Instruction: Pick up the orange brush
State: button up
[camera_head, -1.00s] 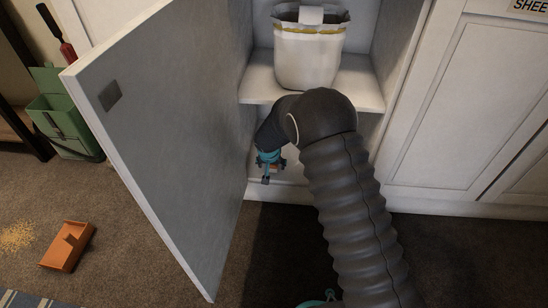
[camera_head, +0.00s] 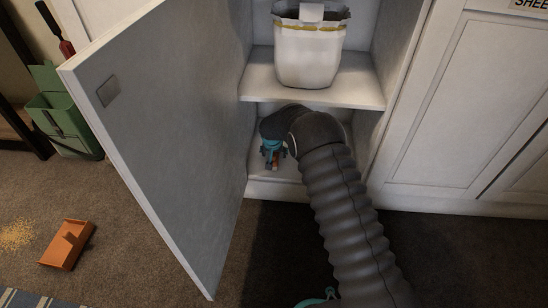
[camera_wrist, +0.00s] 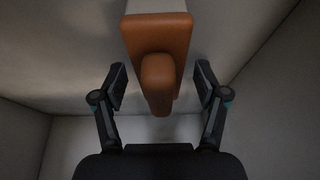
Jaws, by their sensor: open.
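The orange brush (camera_wrist: 158,45) shows in the wrist view at the top middle, with its handle (camera_wrist: 157,88) pointing toward my gripper. A pale strip shows along its far side. My gripper (camera_wrist: 160,88) is open, with one finger on each side of the handle and a gap on both sides. In the head view my gripper (camera_head: 271,155) is inside the lower compartment of the open cabinet. A small bit of orange (camera_head: 274,168) shows by its fingers there; the rest of the brush is hidden.
The cabinet door (camera_head: 165,130) stands open on the left. A shelf (camera_head: 260,88) with a white bin (camera_head: 310,55) is above my arm. An orange dustpan (camera_head: 67,246) lies on the carpet near yellow crumbs (camera_head: 15,236). A green box (camera_head: 60,115) stands at the back left.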

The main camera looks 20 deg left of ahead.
jog(key=shift+w+f, duration=0.1)
jog(key=shift+f, duration=0.1)
jog(key=c, duration=1.3)
jog(key=shift+r, duration=0.15)
jog(key=shift+r, duration=0.6)
notch_tip(320, 180, up, 2)
jog(key=shift+r+p, duration=0.25)
jog(key=shift+p, duration=0.1)
jog(key=s+d, duration=0.1)
jog(key=s, duration=0.4)
jog(key=s+d+b, duration=0.1)
jog(key=s, duration=0.5)
jog(key=s+d, duration=0.2)
jog(key=s, duration=0.4)
jog(key=shift+s+f, duration=0.25)
